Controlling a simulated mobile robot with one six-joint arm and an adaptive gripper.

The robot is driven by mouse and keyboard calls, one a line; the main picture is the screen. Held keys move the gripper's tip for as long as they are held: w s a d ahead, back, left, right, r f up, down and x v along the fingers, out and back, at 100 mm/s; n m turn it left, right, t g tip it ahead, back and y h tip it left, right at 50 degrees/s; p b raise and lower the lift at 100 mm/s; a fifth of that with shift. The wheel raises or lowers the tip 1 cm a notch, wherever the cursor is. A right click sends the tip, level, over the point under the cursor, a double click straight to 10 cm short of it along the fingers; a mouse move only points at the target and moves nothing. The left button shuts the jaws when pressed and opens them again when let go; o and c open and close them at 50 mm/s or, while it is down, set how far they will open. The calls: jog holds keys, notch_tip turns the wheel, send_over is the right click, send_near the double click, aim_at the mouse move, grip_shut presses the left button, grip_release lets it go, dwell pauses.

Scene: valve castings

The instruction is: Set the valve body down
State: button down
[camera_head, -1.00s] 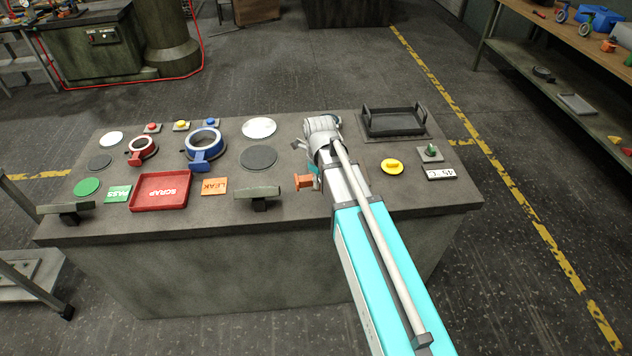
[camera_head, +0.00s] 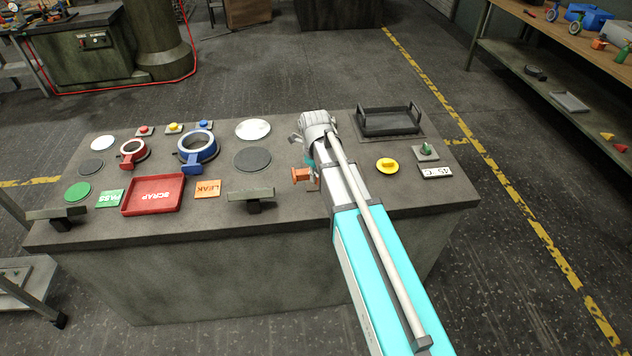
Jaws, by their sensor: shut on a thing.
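A small orange valve body (camera_head: 300,175) shows just left of my arm, over the right-middle part of the bench. My gripper (camera_head: 312,172) is shut on it, and my wrist and forearm hide much of the gripper. The valve body appears slightly above the bench top; whether it touches the surface is hard to tell.
The bench (camera_head: 290,222) holds a red SCRAP tray (camera_head: 153,209), an orange LEAK plate (camera_head: 207,188), a green PASS plate (camera_head: 110,198), a dark disc (camera_head: 252,159), a blue ring valve (camera_head: 197,150), a black tray (camera_head: 388,131) and a yellow button (camera_head: 387,165).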

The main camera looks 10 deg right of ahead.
jog(key=w+d+f+b, duration=0.2)
jog(key=w+d, duration=0.1)
jog(key=w, duration=0.3)
jog(key=w+d+f+m+b, duration=0.1)
jog(key=w+d+f+b, duration=0.1)
jog(key=w, duration=0.5)
jog(key=shift+d+f, duration=0.4)
jog(key=shift+d, duration=0.15)
jog(key=shift+f+b, duration=3.25)
jog(key=shift+b, duration=0.15)
jog(key=shift+f, duration=0.2)
jog(key=c, duration=0.6)
grip_release()
jog(key=shift+r, duration=0.1)
